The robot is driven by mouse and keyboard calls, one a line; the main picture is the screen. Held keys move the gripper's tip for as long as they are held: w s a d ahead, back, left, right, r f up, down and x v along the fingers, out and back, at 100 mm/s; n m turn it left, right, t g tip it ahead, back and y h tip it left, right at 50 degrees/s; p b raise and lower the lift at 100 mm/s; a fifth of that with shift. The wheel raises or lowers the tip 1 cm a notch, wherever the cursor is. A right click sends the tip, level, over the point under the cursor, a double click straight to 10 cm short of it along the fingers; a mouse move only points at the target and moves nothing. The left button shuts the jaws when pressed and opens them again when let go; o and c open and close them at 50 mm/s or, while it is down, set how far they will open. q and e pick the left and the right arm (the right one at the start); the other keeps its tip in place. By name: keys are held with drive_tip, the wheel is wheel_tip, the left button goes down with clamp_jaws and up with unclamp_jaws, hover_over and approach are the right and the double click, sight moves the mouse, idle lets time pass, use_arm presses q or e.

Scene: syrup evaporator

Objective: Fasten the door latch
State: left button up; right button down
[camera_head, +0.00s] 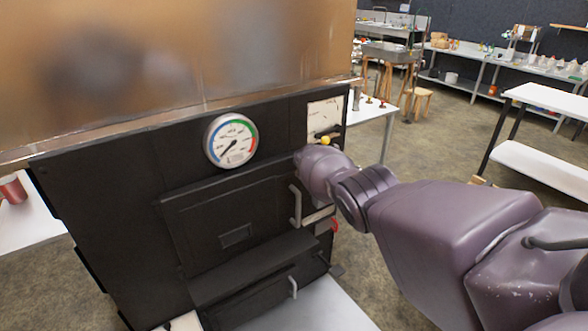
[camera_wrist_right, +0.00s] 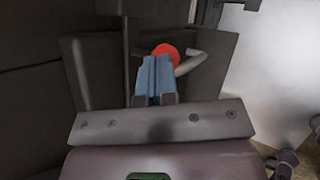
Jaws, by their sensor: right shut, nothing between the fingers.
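The black firebox door (camera_head: 190,225) sits in the evaporator's dark front and looks closed or nearly so. Its grey bar handle (camera_head: 296,206) stands at the door's right side. A red knob (camera_head: 334,225), seemingly the latch's, shows right of the handle, beside a pale metal bar (camera_head: 318,215). In the right wrist view the red knob (camera_wrist_right: 165,50) is just beyond my right gripper's tips, with a curved grey bar (camera_wrist_right: 190,63) beside it. My right gripper (camera_wrist_right: 154,62) is shut with blue pads together and empty. Contact with the knob cannot be told. My left gripper is out of view.
A round gauge (camera_head: 230,141) and a white dial panel (camera_head: 325,118) are above the door. A black ledge (camera_head: 255,266) juts out below it. My right arm covers part of the front's right edge. Open floor lies to the right, with white tables (camera_head: 545,170) beyond.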

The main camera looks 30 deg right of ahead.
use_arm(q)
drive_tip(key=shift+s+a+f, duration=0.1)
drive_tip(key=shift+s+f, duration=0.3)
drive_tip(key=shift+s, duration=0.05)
use_arm(e)
drive_tip(key=shift+s+d+f, duration=0.1)
drive_tip(key=shift+s+f, duration=0.05)
drive_tip(key=shift+f, duration=0.1)
use_arm(q)
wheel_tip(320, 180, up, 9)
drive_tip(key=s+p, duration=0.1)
drive_tip(key=p, duration=0.8)
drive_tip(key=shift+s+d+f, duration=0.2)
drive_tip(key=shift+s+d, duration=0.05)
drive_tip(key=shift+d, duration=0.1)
use_arm(e)
drive_tip(key=d+r+v, duration=0.1)
drive_tip(key=d+v, duration=0.1)
drive_tip(key=v, duration=1.2)
drive_tip(key=shift+r, duration=0.15)
